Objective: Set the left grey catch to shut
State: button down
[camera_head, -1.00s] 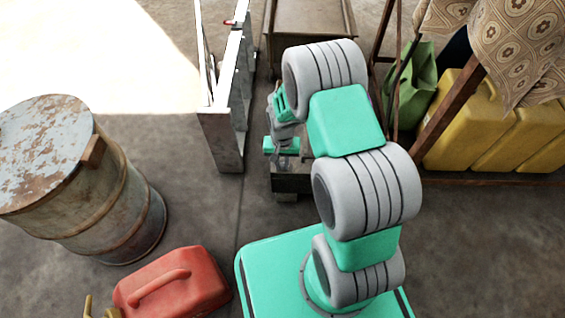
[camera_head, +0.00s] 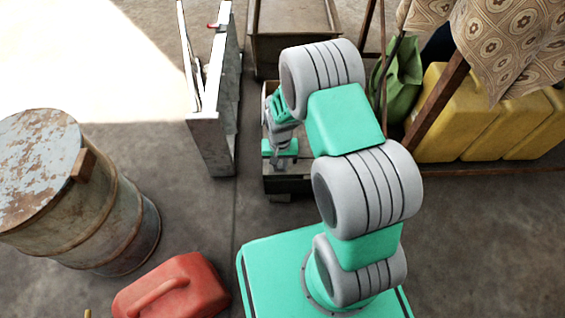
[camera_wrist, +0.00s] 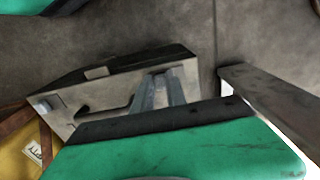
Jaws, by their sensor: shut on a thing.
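A low dark box with a pale metal face stands in front of my arm; its dark body (camera_head: 287,186) shows below my gripper in the head view. In the wrist view, its pale face (camera_wrist: 72,108) has a dark slot cut in it. My gripper (camera_wrist: 163,92) reaches down to this face, with its grey fingers close together on a small part there, seemingly the left grey catch. The fingers hide most of that part, so its setting cannot be read. A small grey block (camera_wrist: 42,104) sits at the face's other end. In the head view my gripper (camera_head: 279,160) is partly hidden by my arm.
A tall metal frame (camera_head: 212,140) stands just left of the box. A rusty drum (camera_head: 85,215) and red can (camera_head: 172,290) are at left. A brown chest (camera_head: 292,45) stands behind. Yellow containers (camera_head: 465,125) and a green bag (camera_head: 403,75) are at right.

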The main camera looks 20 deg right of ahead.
jog(key=shift+d, duration=0.1)
jog(key=c, duration=1.3)
grip_release()
notch_tip(320, 180, up, 8)
jog(key=p, duration=0.3)
jog(key=shift+f, duration=0.15)
notch_tip(320, 180, up, 14)
jog(key=r+p, duration=0.1)
jog(key=p, duration=0.7)
send_over(280, 167)
jog(key=s+r+n+t+p, duration=0.1)
jog(key=s+r+p, duration=0.3)
jog(key=r, duration=1)
jog(key=s+d+r+n+t+p, duration=0.1)
jog(key=s+r+p, duration=0.3)
jog(key=r+p, duration=0.7)
jog(key=s+r+t+p, duration=0.1)
jog(key=s+r+p, duration=0.4)
jog(key=r, duration=1.3)
jog(key=shift+d+r+n+p, duration=0.2)
jog(key=shift+d+n+p, duration=0.15)
jog(key=shift+p, duration=1.2)
